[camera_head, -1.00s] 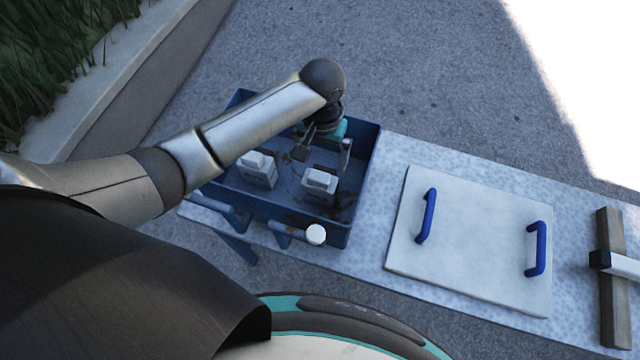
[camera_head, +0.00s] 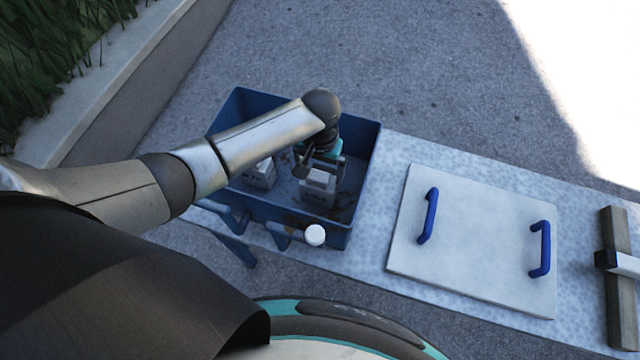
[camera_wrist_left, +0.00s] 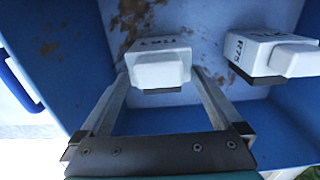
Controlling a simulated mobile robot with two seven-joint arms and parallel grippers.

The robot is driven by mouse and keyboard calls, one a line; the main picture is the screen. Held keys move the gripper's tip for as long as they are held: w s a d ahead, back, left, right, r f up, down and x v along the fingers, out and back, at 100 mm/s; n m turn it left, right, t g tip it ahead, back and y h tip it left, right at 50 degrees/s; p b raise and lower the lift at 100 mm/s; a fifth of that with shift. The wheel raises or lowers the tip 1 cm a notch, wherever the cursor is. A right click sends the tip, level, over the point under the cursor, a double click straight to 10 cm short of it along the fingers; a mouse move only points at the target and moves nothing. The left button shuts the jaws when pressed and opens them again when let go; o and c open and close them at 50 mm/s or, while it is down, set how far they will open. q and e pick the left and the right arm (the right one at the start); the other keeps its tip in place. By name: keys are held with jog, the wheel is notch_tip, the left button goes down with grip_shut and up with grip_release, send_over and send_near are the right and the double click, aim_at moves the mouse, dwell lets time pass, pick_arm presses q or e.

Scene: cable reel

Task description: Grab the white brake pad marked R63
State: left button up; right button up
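Two white blocks with dark undersides sit in a blue bin (camera_head: 236,107). The nearer-right block (camera_head: 318,192) is below my left gripper (camera_head: 318,168); the other block (camera_head: 260,176) is to its left, partly behind my arm. In the left wrist view, my left gripper (camera_wrist_left: 162,75) is open, with one finger on each side of a white block (camera_wrist_left: 160,70). I cannot tell whether the fingers touch it. The second block (camera_wrist_left: 265,55) lies to the right, outside the fingers. My right gripper is out of view.
The bin has raised walls and brown stains on its floor. It stands at the left end of a pale speckled table (camera_head: 380,225). A white board (camera_head: 480,240) with two blue handles lies to its right.

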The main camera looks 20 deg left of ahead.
pick_arm(q)
grip_shut()
dwell(0.6)
jog(key=shift+w+r, duration=0.1)
